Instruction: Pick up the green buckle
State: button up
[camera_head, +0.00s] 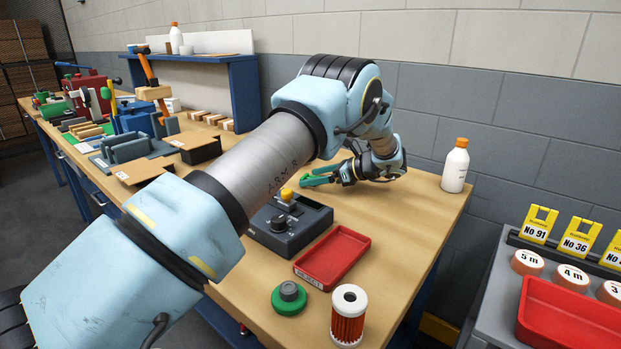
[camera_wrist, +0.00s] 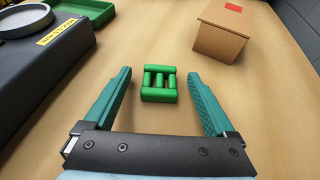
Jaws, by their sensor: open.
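The green buckle (camera_wrist: 158,85) lies flat on the wooden table in the wrist view, a small bright green frame with several bars. My gripper (camera_wrist: 161,74) is open, with one teal finger on each side of the buckle and a gap on both sides. Nothing is held. In the head view my gripper (camera_head: 312,177) is low over the far part of the bench, pointing left. I cannot make out the buckle apart from the green fingers there.
In the wrist view a dark box (camera_wrist: 40,75) with a yellow label stands left, a green tray (camera_wrist: 90,10) behind it, and a cardboard box (camera_wrist: 224,40) at far right. In the head view a control box (camera_head: 290,228), red tray (camera_head: 335,258) and white bottle (camera_head: 455,168) stand on the bench.

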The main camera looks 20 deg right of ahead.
jog(key=c, duration=1.4)
